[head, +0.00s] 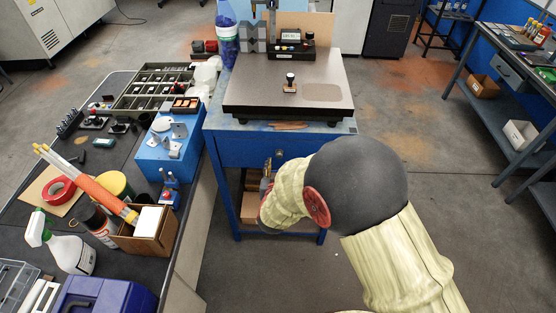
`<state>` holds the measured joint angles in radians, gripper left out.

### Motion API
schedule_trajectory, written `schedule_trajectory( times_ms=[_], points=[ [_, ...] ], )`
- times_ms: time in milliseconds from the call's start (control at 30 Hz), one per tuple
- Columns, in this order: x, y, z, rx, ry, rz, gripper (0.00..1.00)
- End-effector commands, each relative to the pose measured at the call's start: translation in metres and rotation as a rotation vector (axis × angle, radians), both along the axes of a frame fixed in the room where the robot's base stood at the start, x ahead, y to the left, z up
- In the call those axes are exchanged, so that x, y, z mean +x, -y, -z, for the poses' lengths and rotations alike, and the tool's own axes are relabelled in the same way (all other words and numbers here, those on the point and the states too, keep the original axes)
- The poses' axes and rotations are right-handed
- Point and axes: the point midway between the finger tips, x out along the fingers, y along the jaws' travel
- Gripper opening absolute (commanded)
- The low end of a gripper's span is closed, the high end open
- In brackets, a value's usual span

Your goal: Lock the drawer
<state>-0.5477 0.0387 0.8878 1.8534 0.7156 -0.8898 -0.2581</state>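The blue drawer (238,151) sits under the top of the blue bench table, and its front looks flush with the frame. My arm crosses in front of its right part. My gripper (267,166) is low at the drawer front, near its lower edge, seen small and from behind. My wrist and the cream-coloured arm cover most of it. I cannot tell whether its fingers are open or shut, or whether they touch the drawer.
A dark surface plate (255,95) with a stamp-like tool (290,83) lies on the table. To the left, a crowded bench (112,160) holds a blue block (160,158), a spray bottle (72,252) and a cardboard box (150,235). Open floor (450,150) lies to the right.

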Motion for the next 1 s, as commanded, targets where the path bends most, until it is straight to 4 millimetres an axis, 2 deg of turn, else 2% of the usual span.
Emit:
schedule_trajectory(
  times_ms=[200,400,767,1000],
  points=[
    [0.032,0.002,0.016,0.001,-0.001,0.001,0.38],
    [0.051,0.002,0.023,0.002,-0.002,0.000,0.38],
    [0.055,0.002,0.023,0.002,-0.001,-0.001,0.37],
    [0.055,0.002,0.023,0.001,-0.001,-0.001,0.23]
  ],
)
